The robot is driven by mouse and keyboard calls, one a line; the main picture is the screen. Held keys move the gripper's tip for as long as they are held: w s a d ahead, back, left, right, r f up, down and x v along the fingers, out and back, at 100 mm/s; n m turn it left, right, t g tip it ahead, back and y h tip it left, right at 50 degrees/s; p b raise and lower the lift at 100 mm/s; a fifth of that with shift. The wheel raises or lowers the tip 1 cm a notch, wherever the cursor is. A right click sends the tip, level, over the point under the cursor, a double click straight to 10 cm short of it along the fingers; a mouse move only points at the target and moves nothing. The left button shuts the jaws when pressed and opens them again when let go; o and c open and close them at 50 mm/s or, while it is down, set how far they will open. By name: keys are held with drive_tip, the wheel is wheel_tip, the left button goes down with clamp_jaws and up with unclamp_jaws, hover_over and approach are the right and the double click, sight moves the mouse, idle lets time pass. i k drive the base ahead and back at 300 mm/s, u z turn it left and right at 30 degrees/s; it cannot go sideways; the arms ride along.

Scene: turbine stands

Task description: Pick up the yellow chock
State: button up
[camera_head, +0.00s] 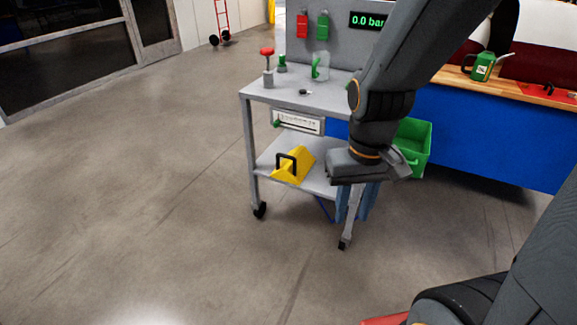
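The yellow chock (296,166) is a wedge-shaped block with a black handle on its left side. It sits on the lower shelf of the grey wheeled cart (262,128). My arm comes down from the upper right, and my gripper (368,178) is in front of the cart's right side, to the right of the chock and apart from it in the picture. The fingers are too dark and small to tell whether they are open or shut. My arm hides part of the cart's right side.
The cart's top holds a red-knobbed part (267,66) and small green items. A green bin (415,140) is at the right behind my gripper. A blue bench (490,140) stands behind, with a green can (482,67) on it. The floor left and front is clear.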

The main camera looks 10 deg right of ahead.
sight(295, 166)
drive_tip(key=k, duration=1.3)
drive_tip(key=z, duration=0.75)
drive_tip(key=i, duration=1.8)
drive_tip(key=u, duration=0.35)
